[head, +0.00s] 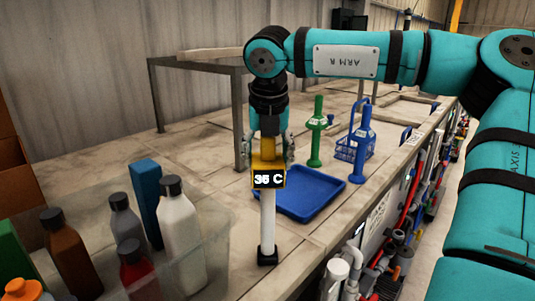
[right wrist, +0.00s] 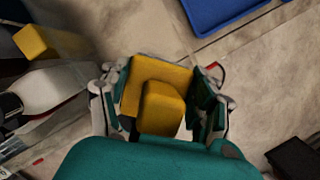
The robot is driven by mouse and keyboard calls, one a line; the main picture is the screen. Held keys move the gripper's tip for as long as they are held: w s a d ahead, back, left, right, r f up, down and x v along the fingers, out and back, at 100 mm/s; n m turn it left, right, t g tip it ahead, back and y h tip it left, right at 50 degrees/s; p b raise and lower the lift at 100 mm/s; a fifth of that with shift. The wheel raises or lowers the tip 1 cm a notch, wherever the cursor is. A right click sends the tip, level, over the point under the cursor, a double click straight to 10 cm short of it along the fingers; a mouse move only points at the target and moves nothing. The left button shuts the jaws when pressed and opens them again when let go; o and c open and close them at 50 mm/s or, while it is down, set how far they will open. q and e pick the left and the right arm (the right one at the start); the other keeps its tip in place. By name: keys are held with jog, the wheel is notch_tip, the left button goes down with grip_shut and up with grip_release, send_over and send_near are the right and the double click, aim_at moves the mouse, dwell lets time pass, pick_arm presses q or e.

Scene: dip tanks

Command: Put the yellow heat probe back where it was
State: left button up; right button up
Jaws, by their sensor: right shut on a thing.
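The yellow heat probe (head: 268,162) is upright in the head view, with a yellow head, a small display that seems to read 35 C and a long white shaft. My right gripper (head: 268,150) is shut on its yellow head from above. In the right wrist view the yellow head (right wrist: 160,95) sits between the two fingers of the gripper (right wrist: 165,90). A small black block (head: 267,255) is at the shaft's lower end, over the bench. I cannot tell whether it is a holder or part of the probe. My left gripper is not in view.
A blue tray (head: 310,210) lies on the bench just behind the probe. A green tool (head: 316,130) and a blue basket (head: 350,150) stand beyond it. A clear bin (head: 215,255) of several bottles is at left. Pipes line the bench's right side.

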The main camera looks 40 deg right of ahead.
jog(key=shift+a+f, duration=0.1)
jog(key=shift+f, duration=0.05)
jog(key=o, duration=1.7)
jog(key=shift+r, duration=0.2)
jog(key=b+v, duration=0.2)
jog(key=v, duration=1)
jog(key=shift+s, duration=0.1)
